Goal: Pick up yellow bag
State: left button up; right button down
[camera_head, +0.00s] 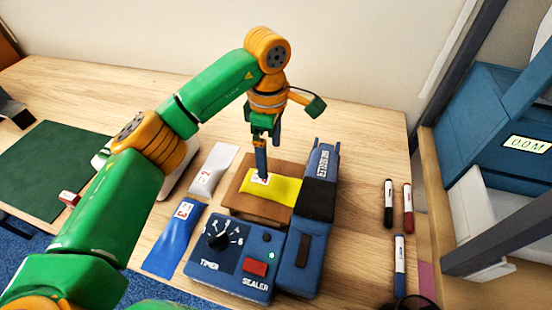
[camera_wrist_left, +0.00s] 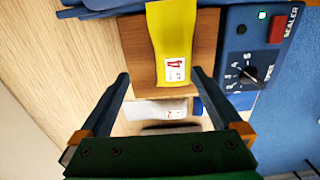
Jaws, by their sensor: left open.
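The yellow bag (camera_head: 280,189) lies flat on a brown wooden block (camera_head: 248,205) beside the sealer. Its right end reaches the sealer's raised dark arm (camera_head: 319,185). In the left wrist view the yellow bag (camera_wrist_left: 172,35) shows a white label with a red 4. My left gripper (camera_head: 262,172) is above the labelled end of the bag, pointing down. In the left wrist view my left gripper (camera_wrist_left: 162,80) is open, its fingers apart on either side of the bag's labelled end, with nothing held. My right gripper is not in view.
The blue sealer (camera_head: 235,252) has a timer dial and red button. A white bag (camera_head: 212,169) and a blue bag (camera_head: 174,238) lie left of it. Several markers (camera_head: 388,203) lie at the right. A green mat (camera_head: 40,170) lies at the left. Blue boxes (camera_head: 500,130) stand at the right.

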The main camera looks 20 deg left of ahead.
aim_at(268, 180)
pick_arm(q)
jog(key=s+f+p, duration=0.3)
notch_tip(268, 180, down, 3)
jog(key=shift+w+r, duration=0.1)
jog(key=shift+r, duration=0.05)
jog(key=shift+w+f, duration=0.3)
jog(key=shift+w, duration=0.05)
jog(key=shift+s+r, duration=0.15)
jog(key=shift+s, duration=0.05)
jog(key=c, duration=1.2)
jog(key=shift+w, duration=0.15)
jog(key=shift+c, duration=1.1)
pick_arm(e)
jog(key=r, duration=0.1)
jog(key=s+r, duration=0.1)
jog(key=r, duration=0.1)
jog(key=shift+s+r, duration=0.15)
